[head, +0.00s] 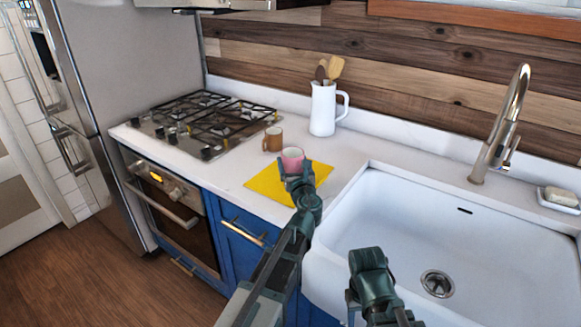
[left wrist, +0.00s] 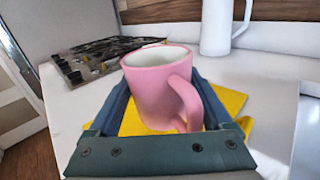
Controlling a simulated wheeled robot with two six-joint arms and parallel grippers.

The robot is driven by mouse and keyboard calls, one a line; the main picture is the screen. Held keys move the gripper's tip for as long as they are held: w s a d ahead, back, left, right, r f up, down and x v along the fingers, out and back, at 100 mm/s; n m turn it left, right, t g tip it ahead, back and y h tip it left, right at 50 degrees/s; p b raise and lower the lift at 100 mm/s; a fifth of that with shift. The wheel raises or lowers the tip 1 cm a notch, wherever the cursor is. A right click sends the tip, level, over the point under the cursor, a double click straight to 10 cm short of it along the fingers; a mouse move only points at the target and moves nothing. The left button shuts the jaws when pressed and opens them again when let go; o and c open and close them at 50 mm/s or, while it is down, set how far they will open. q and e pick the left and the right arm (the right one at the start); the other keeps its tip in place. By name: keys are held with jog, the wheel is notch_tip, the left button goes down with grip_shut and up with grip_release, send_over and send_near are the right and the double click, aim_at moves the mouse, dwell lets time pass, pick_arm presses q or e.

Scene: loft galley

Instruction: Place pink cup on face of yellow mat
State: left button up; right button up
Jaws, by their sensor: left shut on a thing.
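The pink cup (head: 292,158) is upright between the fingers of my left gripper (head: 295,172), over the yellow mat. In the left wrist view the pink cup (left wrist: 160,85) shows its white inside, and its handle faces the camera. My left gripper (left wrist: 163,105) is shut on the cup, one finger on each side. The yellow mat (head: 268,187) lies flat on the white counter, partly hidden by the cup and arm. I cannot tell whether the cup's base touches the mat. My right gripper (head: 368,275) is over the sink's front left; its fingers do not show clearly.
A brown mug (head: 273,139) stands just behind the mat, beside the gas hob (head: 205,120). A white pitcher (head: 323,108) with wooden utensils stands farther back. The white sink (head: 400,215) with its faucet (head: 503,125) is at right. A soap dish (head: 560,198) is at far right.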

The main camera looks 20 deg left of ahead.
aim_at(290, 155)
pick_arm(q)
jog(key=x, duration=0.5)
jog(key=shift+w+f, duration=0.25)
jog(key=shift+f+b, duration=1.75)
jog(key=shift+b, duration=0.15)
jog(key=shift+f, duration=0.2)
jog(key=o, duration=1.4)
jog(key=shift+c, duration=0.2)
jog(key=shift+r, duration=0.1)
jog(key=shift+r, duration=0.2)
jog(key=v, duration=1.2)
jog(key=shift+d+f, duration=0.1)
